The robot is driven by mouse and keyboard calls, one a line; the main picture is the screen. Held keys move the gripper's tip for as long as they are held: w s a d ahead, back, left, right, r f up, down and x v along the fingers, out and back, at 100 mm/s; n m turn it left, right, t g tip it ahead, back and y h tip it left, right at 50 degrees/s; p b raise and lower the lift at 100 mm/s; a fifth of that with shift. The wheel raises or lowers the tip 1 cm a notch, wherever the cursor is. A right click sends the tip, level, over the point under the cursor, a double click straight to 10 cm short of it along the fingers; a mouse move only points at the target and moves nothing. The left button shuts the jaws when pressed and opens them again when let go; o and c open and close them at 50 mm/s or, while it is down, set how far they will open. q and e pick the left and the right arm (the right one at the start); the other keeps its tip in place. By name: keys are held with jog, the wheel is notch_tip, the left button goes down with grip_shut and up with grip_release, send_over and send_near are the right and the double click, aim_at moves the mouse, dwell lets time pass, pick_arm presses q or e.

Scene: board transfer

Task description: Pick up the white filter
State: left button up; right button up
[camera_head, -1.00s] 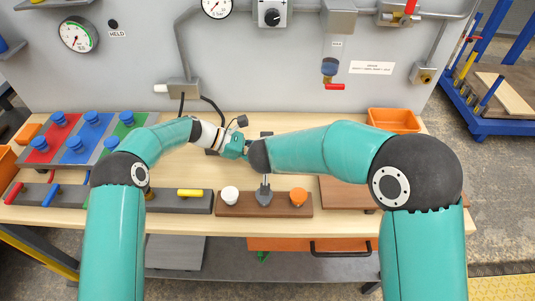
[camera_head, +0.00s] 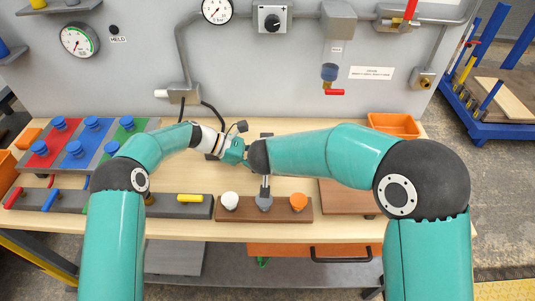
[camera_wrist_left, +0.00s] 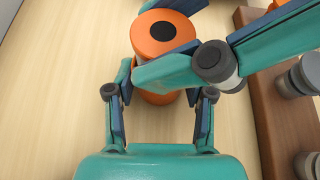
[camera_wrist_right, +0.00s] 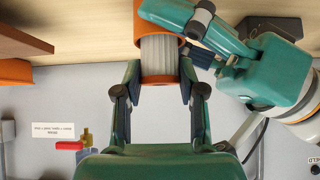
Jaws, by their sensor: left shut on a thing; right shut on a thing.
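A white-topped knob or cap (camera_head: 230,201) stands in the brown rack (camera_head: 247,214); I cannot tell whether it is the white filter. A grey one (camera_head: 264,203) and an orange one (camera_head: 298,202) stand beside it. My left gripper (camera_wrist_left: 160,82) is shut on an orange-ended cylinder (camera_wrist_left: 160,47) with a black centre. My right gripper (camera_wrist_right: 160,78) is shut on what looks like the same cylinder, showing a pale ribbed middle (camera_wrist_right: 158,57) between orange ends. Both grippers meet over the table; in the head view the arms hide the cylinder.
A board with red, blue and green panels (camera_head: 40,159) lies at the left. A grey strip (camera_head: 165,207) with a yellow handle is left of the rack. An orange bin (camera_head: 394,124) stands at the back right. A grey panel with gauges rises behind the wooden table.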

notch_tip(320, 180, up, 27)
jog(key=shift+f, duration=0.15)
pick_arm(q)
jog(key=o, duration=0.9)
jog(key=shift+o, duration=0.2)
